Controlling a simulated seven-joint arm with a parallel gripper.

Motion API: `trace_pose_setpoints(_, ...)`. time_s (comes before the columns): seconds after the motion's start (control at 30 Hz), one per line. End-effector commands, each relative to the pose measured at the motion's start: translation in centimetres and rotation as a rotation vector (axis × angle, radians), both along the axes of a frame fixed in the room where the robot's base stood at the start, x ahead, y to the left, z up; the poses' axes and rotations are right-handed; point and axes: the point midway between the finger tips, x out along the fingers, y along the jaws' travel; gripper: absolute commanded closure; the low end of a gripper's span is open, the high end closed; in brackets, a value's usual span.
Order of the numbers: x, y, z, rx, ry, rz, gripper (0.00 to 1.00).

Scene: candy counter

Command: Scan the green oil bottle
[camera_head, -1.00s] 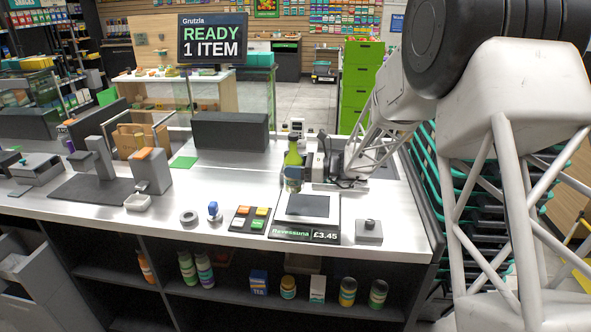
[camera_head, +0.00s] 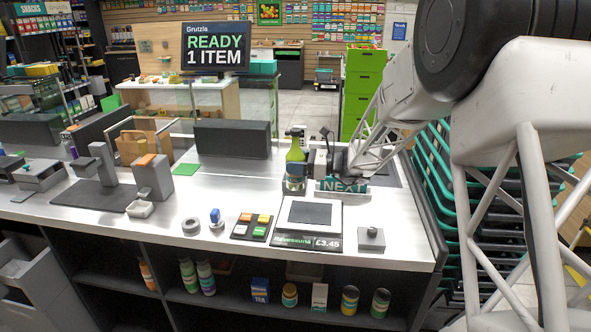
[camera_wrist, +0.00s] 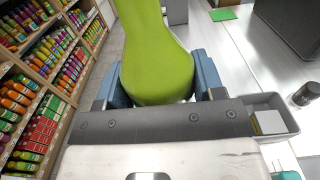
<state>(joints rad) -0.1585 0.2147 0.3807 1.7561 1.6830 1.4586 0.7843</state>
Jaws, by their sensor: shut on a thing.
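The green oil bottle (camera_head: 295,170) is upright in the head view, behind the scanner plate (camera_head: 310,213) at the counter's back right. It has a dark label near its base. I cannot tell whether its base touches the counter. My gripper (camera_wrist: 162,85) is shut on the bottle. In the wrist view, its blue fingers lie on both sides of the green bottle (camera_wrist: 155,50). The scanner's front display (camera_head: 308,242) reads Ravessuna and £3.45. The monitor (camera_head: 215,48) reads READY 1 ITEM.
A NEXT bar (camera_head: 343,186) lies right of the bottle. A button pad (camera_head: 251,227), a blue-topped item (camera_head: 216,217) and a small grey box (camera_head: 371,239) stand around the scanner. A dark block (camera_head: 232,139) stands behind.

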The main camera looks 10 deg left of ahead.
Motion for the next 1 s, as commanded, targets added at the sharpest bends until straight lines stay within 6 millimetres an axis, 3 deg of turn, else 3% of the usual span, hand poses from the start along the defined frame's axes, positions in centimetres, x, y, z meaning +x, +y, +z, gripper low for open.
trace_pose_setpoints(0.63,0.0,0.0,5.5,0.000,-0.003,0.000,0.76)
trace_pose_setpoints(1.0,0.0,0.0,6.3,0.000,-0.002,0.000,0.76)
